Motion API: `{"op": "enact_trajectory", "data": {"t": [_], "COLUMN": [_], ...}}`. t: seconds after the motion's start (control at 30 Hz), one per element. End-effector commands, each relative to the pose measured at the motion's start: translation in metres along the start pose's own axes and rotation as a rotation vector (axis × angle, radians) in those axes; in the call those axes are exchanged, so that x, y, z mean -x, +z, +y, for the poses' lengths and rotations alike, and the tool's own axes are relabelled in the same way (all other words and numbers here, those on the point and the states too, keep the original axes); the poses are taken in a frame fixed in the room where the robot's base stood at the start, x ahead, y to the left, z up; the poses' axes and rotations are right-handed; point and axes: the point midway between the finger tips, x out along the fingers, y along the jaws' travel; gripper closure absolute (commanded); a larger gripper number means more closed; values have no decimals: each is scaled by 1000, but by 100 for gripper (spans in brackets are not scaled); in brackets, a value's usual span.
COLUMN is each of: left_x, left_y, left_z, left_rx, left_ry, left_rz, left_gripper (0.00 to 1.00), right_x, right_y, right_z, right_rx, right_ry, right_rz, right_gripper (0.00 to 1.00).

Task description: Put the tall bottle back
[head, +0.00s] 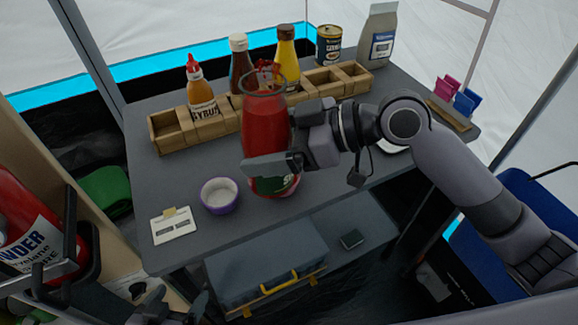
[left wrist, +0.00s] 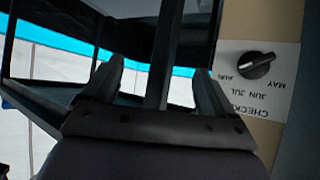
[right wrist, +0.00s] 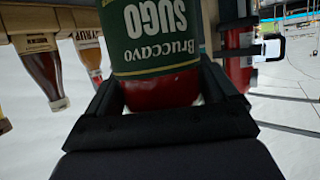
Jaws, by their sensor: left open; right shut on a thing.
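The tall bottle (head: 266,125) is clear with red sauce, a green "Bruccavo SUGO" label and a wide neck. It looks upright, in front of the wooden rack (head: 169,135). My right gripper (head: 272,142) is shut on it from the right. The label (right wrist: 155,28) fills the space ahead of the fingers in the right wrist view. The gripper partly hides the bottle's lower part; I cannot tell whether its base touches the counter. My left gripper (left wrist: 155,85) is open and empty, away from the bottle, near a panel with a knob.
The rack holds a syrup bottle (head: 202,90), a brown bottle (head: 240,60) and a yellow bottle (head: 287,55); spaces at both ends look empty. A can (head: 329,45) and a grey bag (head: 380,38) stand behind. A purple bowl (head: 219,196) and a card (head: 173,226) lie in front.

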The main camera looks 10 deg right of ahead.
Motion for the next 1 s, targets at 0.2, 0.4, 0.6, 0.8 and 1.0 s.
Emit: {"op": "enact_trajectory", "data": {"t": [0.2, 0.4, 0.6, 0.8, 1.0], "left_x": [6, 14, 26, 35, 39], "left_y": [-5, -15, -28, -38, -40], "left_z": [1, -1, -3, -6, -6], "left_rx": [3, -1, -7, -14, -18], "left_ry": [-2, -6, -13, -19, -21], "left_rz": [-3, -3, 0, 4, -1], "left_gripper": [13, 13, 13, 13, 13], "right_x": [13, 39, 80, 124, 152], "right_y": [-15, -34, -58, -79, -90], "right_z": [14, 43, 82, 116, 135], "right_rx": [-2, -42, -107, -182, -233], "right_ry": [55, 171, 339, 504, 608], "right_rz": [-1, -14, -20, -9, 5], "right_gripper": [95, 95, 95, 95, 95]}}
